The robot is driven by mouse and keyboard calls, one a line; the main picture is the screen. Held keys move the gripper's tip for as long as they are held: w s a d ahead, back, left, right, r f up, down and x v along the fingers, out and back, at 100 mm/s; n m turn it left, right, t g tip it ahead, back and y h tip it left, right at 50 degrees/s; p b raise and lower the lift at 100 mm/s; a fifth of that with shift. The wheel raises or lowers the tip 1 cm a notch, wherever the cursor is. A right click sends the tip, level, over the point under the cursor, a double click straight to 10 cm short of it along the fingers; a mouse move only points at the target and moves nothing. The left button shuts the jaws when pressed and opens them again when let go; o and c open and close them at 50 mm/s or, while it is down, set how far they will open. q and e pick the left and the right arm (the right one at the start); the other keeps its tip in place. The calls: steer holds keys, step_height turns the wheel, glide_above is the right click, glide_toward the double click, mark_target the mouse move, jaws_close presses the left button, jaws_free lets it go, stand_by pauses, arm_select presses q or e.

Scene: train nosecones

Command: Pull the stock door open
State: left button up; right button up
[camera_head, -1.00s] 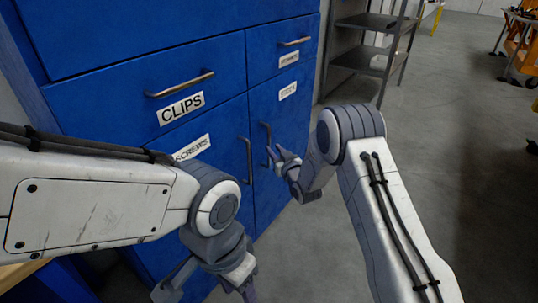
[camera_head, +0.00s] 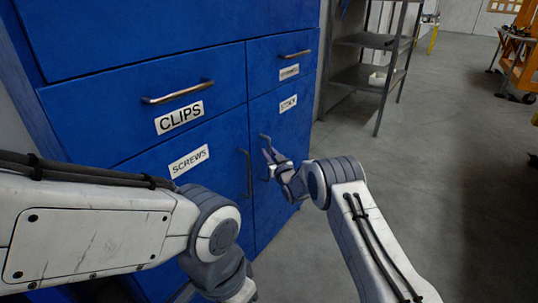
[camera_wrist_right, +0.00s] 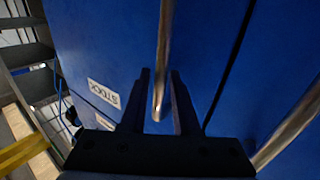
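The stock door (camera_head: 285,130) is the blue lower right door of the cabinet, with a white STOCK label (camera_head: 288,104); it looks closed. Its vertical metal handle (camera_head: 264,141) is partly hidden by my right gripper (camera_head: 270,158). In the right wrist view, the handle (camera_wrist_right: 164,40) runs between the two dark fingertips of my right gripper (camera_wrist_right: 160,78). The fingers stand apart on either side of it, with a small gap showing. My left gripper is at the bottom edge of the head view, mostly cut off, so its fingers cannot be judged.
The SCREWS door (camera_head: 150,180) with its vertical handle (camera_head: 248,175) is just left of the stock door. CLIPS drawer (camera_head: 170,110) and a smaller drawer (camera_head: 283,60) are above. A grey shelf rack (camera_head: 372,78) stands behind right. The floor (camera_head: 420,190) at right is clear.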

steer(key=shift+w+a, duration=0.1)
steer(key=shift+w, duration=0.1)
jaws_close()
stand_by(1.4)
